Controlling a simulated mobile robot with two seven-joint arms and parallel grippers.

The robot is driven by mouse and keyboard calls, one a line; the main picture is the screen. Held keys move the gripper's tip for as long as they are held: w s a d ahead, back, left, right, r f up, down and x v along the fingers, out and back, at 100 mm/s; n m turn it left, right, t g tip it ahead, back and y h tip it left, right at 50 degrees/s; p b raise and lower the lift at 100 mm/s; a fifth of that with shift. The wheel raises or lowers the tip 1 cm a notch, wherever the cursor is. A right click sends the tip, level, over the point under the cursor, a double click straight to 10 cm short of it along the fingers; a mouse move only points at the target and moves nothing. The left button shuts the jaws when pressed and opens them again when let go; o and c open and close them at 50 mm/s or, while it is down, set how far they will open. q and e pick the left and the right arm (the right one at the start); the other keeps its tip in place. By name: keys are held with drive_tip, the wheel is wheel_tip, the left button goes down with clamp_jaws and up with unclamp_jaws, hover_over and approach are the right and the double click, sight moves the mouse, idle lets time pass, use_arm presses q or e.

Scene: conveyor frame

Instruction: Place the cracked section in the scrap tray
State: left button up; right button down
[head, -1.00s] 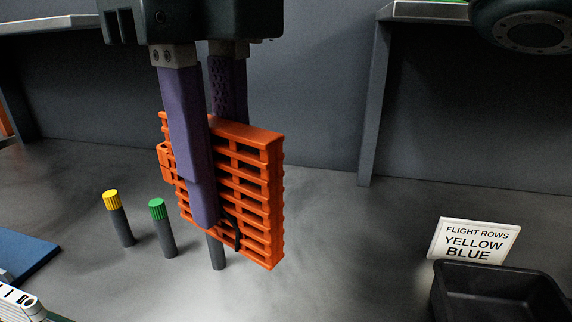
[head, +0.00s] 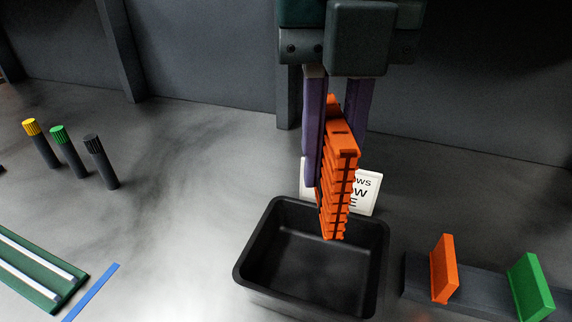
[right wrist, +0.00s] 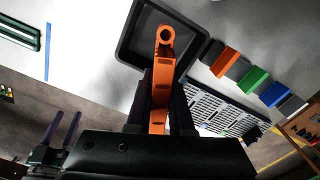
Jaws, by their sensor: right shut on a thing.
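The orange slatted section (head: 340,185) hangs upright, edge-on to the head camera, with its lower end over the black tray (head: 258,290). The tray is empty where I can see into it. My right gripper (head: 333,160) is shut on the section, one purple finger on each side. In the right wrist view the section (right wrist: 161,75) is between the fingers, with the tray (right wrist: 127,48) beyond it. The crack is hard to make out from this angle. My left gripper (right wrist: 62,128) shows only in the right wrist view, its two fingers apart and empty.
A white sign (head: 365,192) stands behind the tray, partly hidden by the section. Right of the tray, an orange plate (head: 443,268) and a green plate (head: 530,287) stand on a dark rail. Yellow-, green- and black-topped pegs (head: 101,162) stand at left. The bench between is clear.

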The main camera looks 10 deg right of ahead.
wheel_tip(320, 180, down, 10)
drive_tip(key=shift+r+b, duration=0.1)
drive_tip(key=shift+b, duration=0.3)
wheel_tip(320, 180, down, 4)
drive_tip(key=shift+s+f+b, duration=0.1)
drive_tip(key=shift+f+b, duration=0.05)
drive_tip(key=shift+b, duration=0.25)
drive_tip(key=shift+f, duration=0.1)
drive_tip(key=shift+f, duration=0.2)
drive_tip(key=c, duration=0.8)
unclamp_jaws()
